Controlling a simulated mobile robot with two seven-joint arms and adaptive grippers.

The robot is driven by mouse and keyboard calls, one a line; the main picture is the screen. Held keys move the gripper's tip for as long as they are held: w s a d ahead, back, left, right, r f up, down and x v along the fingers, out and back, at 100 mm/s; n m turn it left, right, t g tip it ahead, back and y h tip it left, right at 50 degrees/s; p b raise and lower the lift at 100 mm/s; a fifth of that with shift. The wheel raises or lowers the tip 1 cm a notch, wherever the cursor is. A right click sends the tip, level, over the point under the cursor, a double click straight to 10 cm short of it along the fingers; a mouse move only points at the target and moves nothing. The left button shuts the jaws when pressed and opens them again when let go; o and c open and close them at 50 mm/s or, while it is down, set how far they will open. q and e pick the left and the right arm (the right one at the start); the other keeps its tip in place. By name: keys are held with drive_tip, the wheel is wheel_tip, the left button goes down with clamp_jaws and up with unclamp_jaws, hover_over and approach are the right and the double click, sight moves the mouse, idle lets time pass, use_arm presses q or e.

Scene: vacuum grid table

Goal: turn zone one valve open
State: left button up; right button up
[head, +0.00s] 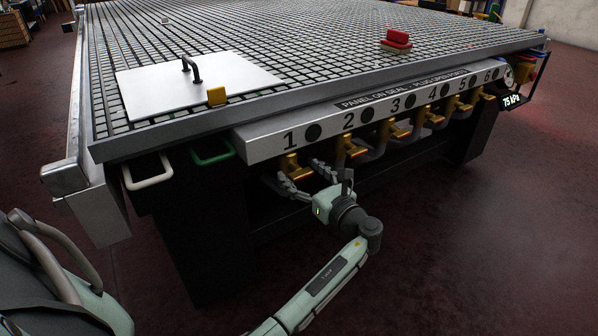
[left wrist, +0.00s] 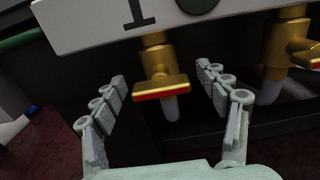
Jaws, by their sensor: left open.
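The zone one valve is a brass valve (head: 293,167) under the number 1 on the front rail (head: 262,150) of the grid table. In the left wrist view its brass handle (left wrist: 161,88) has a red edge and lies crosswise, roughly level, below the brass body. My left gripper (head: 300,176) is open in front of it. In the left wrist view the fingers of the left gripper (left wrist: 165,95) stand on both sides of the handle, with gaps, and do not appear to touch it. My right gripper is not in view.
The zone two valve (head: 350,149) hangs just to the right, also in the left wrist view (left wrist: 290,45). More brass valves line the rail. A white panel (head: 190,85) lies on the table (head: 300,30).

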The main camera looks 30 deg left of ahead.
use_arm(q)
drive_tip(key=shift+c, duration=0.6)
drive_tip(key=c, duration=1)
